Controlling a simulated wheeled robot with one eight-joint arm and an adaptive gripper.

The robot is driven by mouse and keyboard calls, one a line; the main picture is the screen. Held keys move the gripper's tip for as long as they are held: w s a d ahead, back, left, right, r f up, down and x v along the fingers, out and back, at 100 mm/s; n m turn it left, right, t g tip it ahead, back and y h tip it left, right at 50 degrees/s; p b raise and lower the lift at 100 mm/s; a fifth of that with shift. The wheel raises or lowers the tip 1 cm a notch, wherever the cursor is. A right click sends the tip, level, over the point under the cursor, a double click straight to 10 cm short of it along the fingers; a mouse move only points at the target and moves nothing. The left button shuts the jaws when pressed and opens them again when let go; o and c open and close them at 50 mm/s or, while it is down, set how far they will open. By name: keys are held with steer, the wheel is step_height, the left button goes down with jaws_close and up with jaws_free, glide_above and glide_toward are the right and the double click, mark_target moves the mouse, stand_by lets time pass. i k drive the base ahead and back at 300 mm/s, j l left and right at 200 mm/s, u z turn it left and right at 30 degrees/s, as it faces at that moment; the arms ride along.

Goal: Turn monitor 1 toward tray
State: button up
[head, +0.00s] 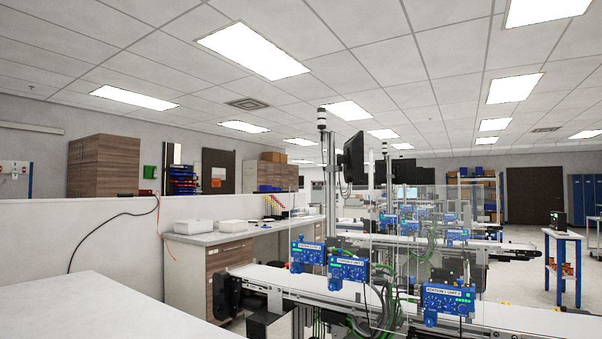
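A black monitor (353,158) is mounted high on a grey metal pole (330,185) beside the nearest conveyor. It is seen nearly edge-on, so its screen face is mostly hidden. More dark monitors (402,171) show farther back; no number is readable on any of them. No thing is clearly a tray; a white box-like item (193,226) and a flatter white one (233,226) lie on the counter at left centre, and I cannot tell whether either is a tray. My gripper is not in view.
The nearest conveyor (530,320) runs across the lower right, with blue control boxes (448,300) and a clear panel along it. A white surface (90,305) fills the lower left, before a low white partition (80,235). A blue-legged cart (563,265) stands right, with open floor around it.

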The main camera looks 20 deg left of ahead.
mark_target(352, 159)
steer(key=i+j+u, duration=0.15)
steer(key=i+u, duration=0.15)
steer(key=i, duration=0.2)
steer(key=i+u, duration=0.3)
steer(key=i, duration=0.25)
steer(key=j, duration=0.2)
steer(key=z, duration=0.05)
